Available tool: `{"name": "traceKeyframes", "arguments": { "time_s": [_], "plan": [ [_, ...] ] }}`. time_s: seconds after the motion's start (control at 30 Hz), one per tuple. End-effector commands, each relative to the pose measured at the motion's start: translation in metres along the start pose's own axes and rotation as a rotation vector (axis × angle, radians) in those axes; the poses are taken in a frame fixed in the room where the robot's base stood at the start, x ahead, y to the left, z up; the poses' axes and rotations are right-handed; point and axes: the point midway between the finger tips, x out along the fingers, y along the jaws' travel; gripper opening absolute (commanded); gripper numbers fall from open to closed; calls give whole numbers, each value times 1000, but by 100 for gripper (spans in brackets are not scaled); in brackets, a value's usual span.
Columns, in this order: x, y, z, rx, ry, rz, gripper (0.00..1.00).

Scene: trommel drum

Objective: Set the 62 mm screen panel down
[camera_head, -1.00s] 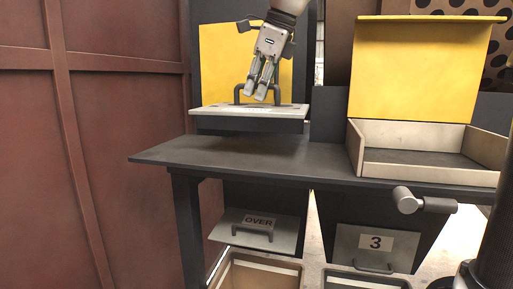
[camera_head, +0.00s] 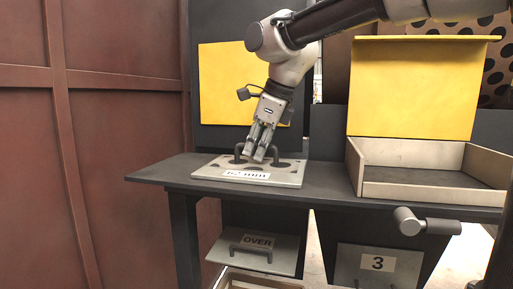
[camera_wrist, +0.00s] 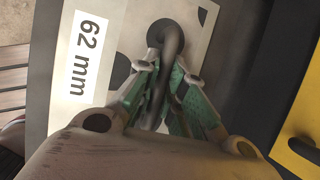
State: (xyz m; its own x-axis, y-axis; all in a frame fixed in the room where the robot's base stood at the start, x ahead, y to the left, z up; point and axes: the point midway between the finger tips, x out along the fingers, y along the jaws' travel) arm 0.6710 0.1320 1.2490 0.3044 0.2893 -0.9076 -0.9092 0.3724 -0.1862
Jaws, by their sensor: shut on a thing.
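A shallow open tray (camera_head: 430,192) stands on the table at the right, before a yellow panel (camera_head: 415,90). A crank handle (camera_head: 425,222) sticks out at the table's front. The table between panel and tray is clear.

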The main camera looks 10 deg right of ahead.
Motion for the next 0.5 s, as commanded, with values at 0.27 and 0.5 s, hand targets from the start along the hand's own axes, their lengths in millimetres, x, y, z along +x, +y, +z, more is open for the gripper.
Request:
{"name": "traceKeyframes", "arguments": {
  "time_s": [0.27, 0.5],
  "plan": [
    [1, 0, 0, 0, 0, 0, 33],
    [0, 0, 0, 0, 0, 0, 33]
  ]
}}
